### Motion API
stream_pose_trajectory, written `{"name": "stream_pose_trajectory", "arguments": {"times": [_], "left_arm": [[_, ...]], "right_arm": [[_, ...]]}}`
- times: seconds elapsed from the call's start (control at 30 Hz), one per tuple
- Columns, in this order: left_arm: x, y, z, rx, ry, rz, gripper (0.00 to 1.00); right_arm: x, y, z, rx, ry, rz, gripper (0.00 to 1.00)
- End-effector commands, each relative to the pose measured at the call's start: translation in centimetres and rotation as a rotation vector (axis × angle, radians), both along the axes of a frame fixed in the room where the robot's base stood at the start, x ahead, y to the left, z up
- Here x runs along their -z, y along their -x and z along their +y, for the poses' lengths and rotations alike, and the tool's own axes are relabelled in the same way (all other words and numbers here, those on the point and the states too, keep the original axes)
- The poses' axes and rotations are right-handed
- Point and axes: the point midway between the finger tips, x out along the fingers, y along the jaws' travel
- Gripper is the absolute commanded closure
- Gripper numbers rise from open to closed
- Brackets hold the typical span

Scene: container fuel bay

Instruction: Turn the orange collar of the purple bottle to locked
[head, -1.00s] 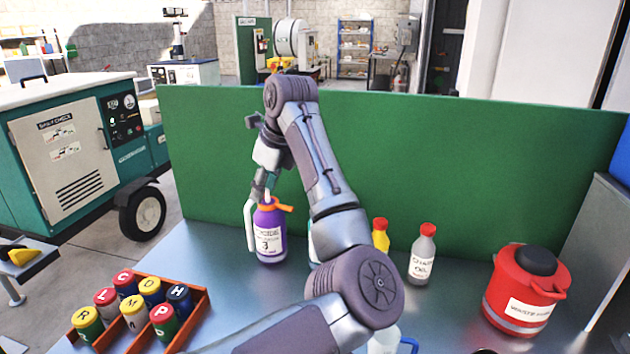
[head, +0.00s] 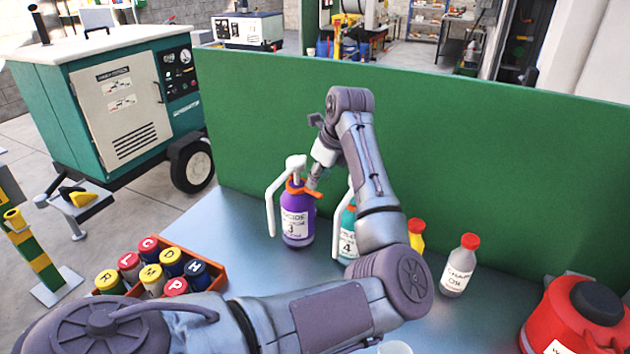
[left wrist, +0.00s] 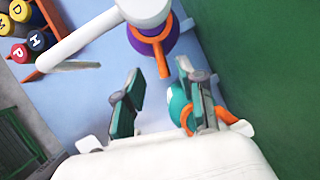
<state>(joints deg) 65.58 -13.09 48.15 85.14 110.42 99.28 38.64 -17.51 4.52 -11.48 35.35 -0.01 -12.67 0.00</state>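The purple bottle (head: 297,222), marked 3, stands upright on the bench with a white pump top and long spout. Its orange collar (head: 299,187) has a lever pointing right. My left gripper (head: 315,178) is just right of the bottle's neck, near the lever. In the left wrist view, its fingers (left wrist: 161,100) are apart with nothing between them. The collar's lever (left wrist: 162,60) points towards the gap, seemingly short of the fingertips. A teal bottle (head: 347,240), marked 4, stands to the right, partly hidden by my arm. My right gripper is not in view.
An orange crate (head: 215,283) of colour-capped cans stands front left. A green panel (head: 460,150) closes the bench's back.

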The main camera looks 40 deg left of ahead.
Motion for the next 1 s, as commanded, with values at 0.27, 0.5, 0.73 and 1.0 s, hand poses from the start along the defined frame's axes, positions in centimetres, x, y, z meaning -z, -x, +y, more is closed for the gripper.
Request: {"name": "stream_pose_trajectory", "arguments": {"times": [0.27,0.5,0.73,1.0], "left_arm": [[3.5,-0.2,1.6,0.001,-0.001,0.003,0.61],[4.3,-0.3,1.9,0.0,0.001,-0.001,0.61],[4.3,-0.3,1.8,0.0,0.001,-0.001,0.72],[4.3,-0.3,1.8,0.0,0.001,-0.001,1.0]], "right_arm": [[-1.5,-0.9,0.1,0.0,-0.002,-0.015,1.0],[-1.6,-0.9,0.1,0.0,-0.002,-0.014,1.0],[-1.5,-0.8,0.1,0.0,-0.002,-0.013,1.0],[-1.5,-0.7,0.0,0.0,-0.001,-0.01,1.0]]}}
